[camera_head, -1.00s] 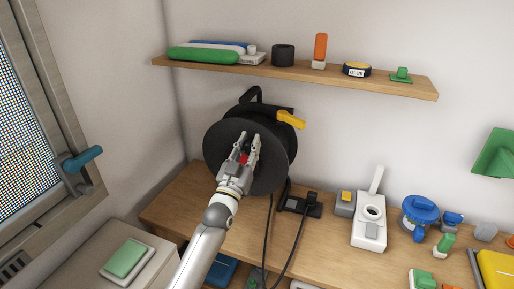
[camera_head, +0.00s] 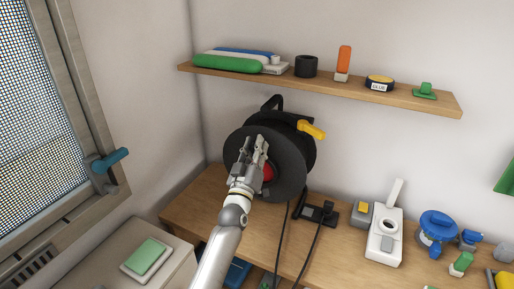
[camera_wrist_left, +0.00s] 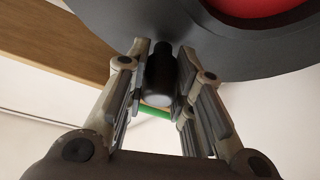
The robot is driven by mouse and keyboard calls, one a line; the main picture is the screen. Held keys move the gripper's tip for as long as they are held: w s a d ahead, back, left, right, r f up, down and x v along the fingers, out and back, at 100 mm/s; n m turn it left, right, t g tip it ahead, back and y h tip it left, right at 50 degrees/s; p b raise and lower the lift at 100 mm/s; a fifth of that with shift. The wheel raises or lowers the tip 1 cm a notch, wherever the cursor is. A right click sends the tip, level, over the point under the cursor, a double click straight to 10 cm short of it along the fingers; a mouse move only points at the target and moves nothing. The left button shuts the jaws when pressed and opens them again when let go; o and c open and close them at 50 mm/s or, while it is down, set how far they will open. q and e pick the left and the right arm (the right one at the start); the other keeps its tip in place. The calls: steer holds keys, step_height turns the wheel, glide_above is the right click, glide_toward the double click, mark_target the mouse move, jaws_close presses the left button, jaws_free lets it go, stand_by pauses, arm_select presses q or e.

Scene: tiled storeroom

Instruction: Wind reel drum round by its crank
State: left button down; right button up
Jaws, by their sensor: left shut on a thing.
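The black cable reel stands upright on the wooden bench, its round drum (camera_head: 291,168) facing me with a red hub (camera_head: 269,173). The hub also shows at the top right of the left wrist view (camera_wrist_left: 250,6). My left gripper (camera_head: 254,149) is in front of the drum, up and left of the hub. It is shut on the black crank knob (camera_wrist_left: 160,78), which sticks out from the drum between the two fingers in the left wrist view. The fingers hide the knob in the head view. My right gripper is not in view.
A yellow handle (camera_head: 312,129) sticks out at the reel's upper right. A shelf (camera_head: 430,101) with several small items runs above. Black cables hang over the bench's (camera_head: 345,246) front edge. A window with a blue handle (camera_head: 110,160) is at left.

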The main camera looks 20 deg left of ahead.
arm_select(q)
steer(key=shift+a, duration=0.1)
steer(key=c, duration=1.2)
jaws_free()
steer(key=shift+c, duration=0.2)
steer(key=shift+s+f, duration=0.1)
steer(key=shift+s, duration=0.05)
steer(key=v, duration=1.1)
steer(key=shift+s, duration=0.4)
steer(key=shift+f, duration=0.1)
